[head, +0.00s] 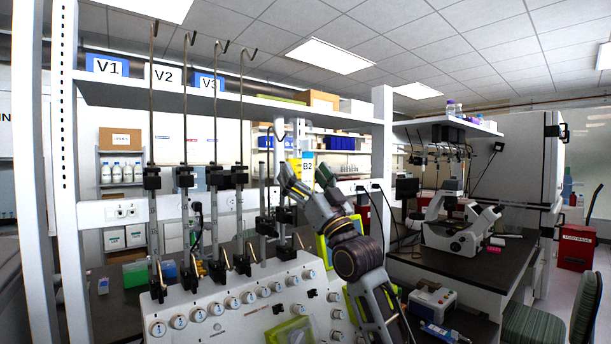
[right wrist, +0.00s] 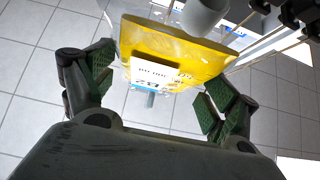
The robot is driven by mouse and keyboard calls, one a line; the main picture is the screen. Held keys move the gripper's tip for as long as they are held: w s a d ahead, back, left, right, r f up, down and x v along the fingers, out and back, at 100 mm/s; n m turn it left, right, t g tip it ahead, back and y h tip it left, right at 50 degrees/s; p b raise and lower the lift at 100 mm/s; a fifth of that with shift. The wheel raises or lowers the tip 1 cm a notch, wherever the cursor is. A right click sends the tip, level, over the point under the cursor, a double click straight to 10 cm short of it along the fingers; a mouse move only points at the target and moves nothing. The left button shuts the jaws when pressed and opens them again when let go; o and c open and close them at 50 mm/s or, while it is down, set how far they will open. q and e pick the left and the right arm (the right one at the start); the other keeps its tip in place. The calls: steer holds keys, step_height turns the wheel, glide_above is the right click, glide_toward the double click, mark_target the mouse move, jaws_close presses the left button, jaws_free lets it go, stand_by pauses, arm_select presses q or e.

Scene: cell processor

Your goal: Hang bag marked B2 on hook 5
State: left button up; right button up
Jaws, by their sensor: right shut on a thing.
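The bag marked B2 (head: 307,167) has yellow contents and a white label. It is between the fingers of my right gripper (head: 303,178), in front of the cell processor's poles. In the right wrist view the yellow bag (right wrist: 180,58) fills the space past the fingers of the right gripper (right wrist: 160,97), which is shut on it. The cell processor (head: 225,312) has several upright poles with hooks (head: 220,46) at their tops. Shorter poles stand near the held bag, partly hidden by it and the gripper. I cannot read any hook numbers. My left gripper is out of view.
A shelf (head: 230,104) with signs V1, V2 and V3 runs behind the tall poles. A white upright post (head: 382,130) stands right of the gripper. A microscope (head: 455,235) is on the dark bench at right.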

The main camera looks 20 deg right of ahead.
steer(key=shift+w+a, duration=0.2)
steer(key=shift+w, duration=0.3)
steer(key=shift+w+a, duration=0.2)
steer(key=shift+w, duration=0.5)
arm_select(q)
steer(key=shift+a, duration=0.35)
arm_select(e)
steer(key=w+a+f, duration=0.2)
steer(key=w, duration=0.3)
steer(key=shift+w+a+f, duration=0.25)
steer(key=shift+w+f, duration=0.15)
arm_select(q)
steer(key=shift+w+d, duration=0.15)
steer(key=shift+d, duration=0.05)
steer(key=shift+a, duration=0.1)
arm_select(e)
steer(key=shift+f, duration=0.15)
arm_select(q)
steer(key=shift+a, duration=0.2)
